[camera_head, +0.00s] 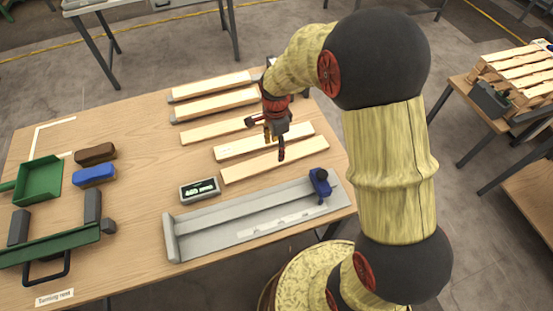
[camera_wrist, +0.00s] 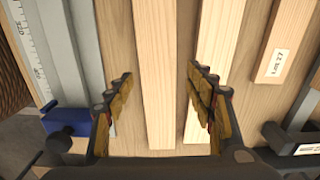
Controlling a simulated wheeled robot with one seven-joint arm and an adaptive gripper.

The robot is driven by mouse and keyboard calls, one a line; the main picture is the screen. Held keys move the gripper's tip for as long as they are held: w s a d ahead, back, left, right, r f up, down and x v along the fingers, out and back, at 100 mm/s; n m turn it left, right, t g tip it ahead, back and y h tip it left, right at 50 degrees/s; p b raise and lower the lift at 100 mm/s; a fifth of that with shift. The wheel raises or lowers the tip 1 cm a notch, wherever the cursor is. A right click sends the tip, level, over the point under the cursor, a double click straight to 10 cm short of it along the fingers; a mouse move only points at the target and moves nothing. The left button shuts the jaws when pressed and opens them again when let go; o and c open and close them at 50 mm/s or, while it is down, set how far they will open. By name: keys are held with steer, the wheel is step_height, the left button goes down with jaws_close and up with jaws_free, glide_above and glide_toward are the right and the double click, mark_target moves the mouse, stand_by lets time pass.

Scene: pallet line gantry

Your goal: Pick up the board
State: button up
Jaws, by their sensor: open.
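Several pale wooden boards lie side by side on the table; which one is meant is not shown. My gripper (camera_head: 274,146) is over the nearer boards in the head view. In the wrist view my gripper (camera_wrist: 160,78) is open and empty. One plain board (camera_wrist: 157,70) runs lengthwise between its fingers; it appears to be the board nearest the gauge (camera_head: 258,168). A second board (camera_wrist: 218,40) runs partly behind the right finger. A third board (camera_wrist: 283,60) with a "LOT 27" label lies further right. Contact between fingers and boards cannot be told.
A grey measuring gauge (camera_head: 235,222) with a blue stop (camera_head: 320,183) lies along the near edge. A small display (camera_head: 199,190) sits beside the boards. A green tray (camera_head: 38,182), brown block (camera_head: 96,153) and blue block (camera_head: 94,175) are at left. Stacked pallets (camera_head: 515,68) stand right.

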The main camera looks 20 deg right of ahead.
mark_target(276, 158)
step_height(276, 158, down, 5)
steer(key=shift+s+f+b, duration=0.15)
steer(key=shift+b, duration=0.65)
steer(key=c, duration=0.4)
steer(key=c, duration=0.7)
